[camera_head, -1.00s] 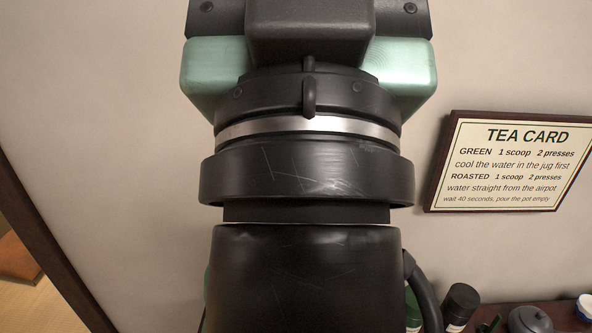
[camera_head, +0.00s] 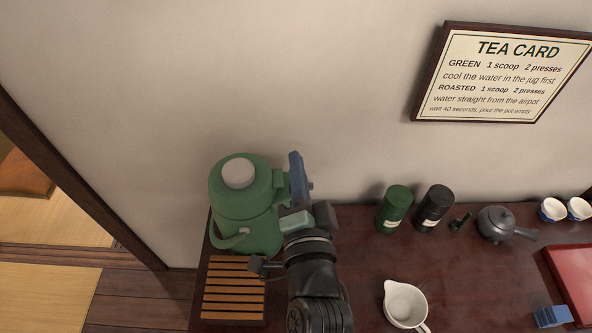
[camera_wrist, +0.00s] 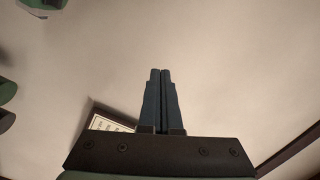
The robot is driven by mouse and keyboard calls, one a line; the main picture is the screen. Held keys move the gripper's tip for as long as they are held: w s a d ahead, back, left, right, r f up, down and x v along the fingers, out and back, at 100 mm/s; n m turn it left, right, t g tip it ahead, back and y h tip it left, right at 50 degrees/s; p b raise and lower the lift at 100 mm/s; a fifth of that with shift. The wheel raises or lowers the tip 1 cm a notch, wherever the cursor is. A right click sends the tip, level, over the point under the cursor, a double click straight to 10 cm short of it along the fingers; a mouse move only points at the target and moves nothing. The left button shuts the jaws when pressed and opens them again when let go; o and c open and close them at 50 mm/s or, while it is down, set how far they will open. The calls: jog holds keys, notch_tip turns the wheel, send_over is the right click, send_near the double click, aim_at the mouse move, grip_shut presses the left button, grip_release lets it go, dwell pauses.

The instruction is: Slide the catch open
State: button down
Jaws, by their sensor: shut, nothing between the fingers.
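A green airpot (camera_head: 240,208) stands upright on the left of the dark counter, with a round grey button (camera_head: 238,172) on its top and a spout at its front left. I cannot make out the catch in either view. My gripper (camera_head: 296,156) is just right of the airpot's top in the head view, its blue fingers pointing up. Whether it touches the airpot is unclear. The wrist view shows the fingers (camera_wrist: 161,73) shut together and empty, with plain wall beyond.
A slatted wooden tray (camera_head: 234,291) lies in front of the airpot. Green (camera_head: 394,209) and black canisters (camera_head: 434,208), a grey teapot (camera_head: 496,224), a white jug (camera_head: 405,304) and a red tray (camera_head: 577,280) are to the right. The tea card (camera_head: 500,75) hangs on the wall.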

jog(key=s+f+m+g, duration=0.1)
jog(key=s+f+m, duration=0.1)
jog(key=s+f, duration=0.2)
jog(key=s+d+f+m+g+p, duration=0.1)
jog(key=s+f+m+g, duration=0.1)
jog(key=f, duration=0.7)
jog(key=shift+s+f+m+h, duration=0.35)
jog(key=shift+s+m, duration=0.35)
jog(key=shift+s, duration=0.3)
jog(key=shift+w, duration=0.1)
jog(key=p+x, duration=0.2)
jog(key=x, duration=1.1)
jog(key=shift+w+r, duration=0.3)
jog(key=shift+w, duration=0.15)
jog(key=shift+w+a, duration=0.1)
jog(key=shift+a, duration=0.05)
jog(key=shift+w+a, duration=0.1)
jog(key=shift+w, duration=1.25)
jog(key=shift+s, duration=0.1)
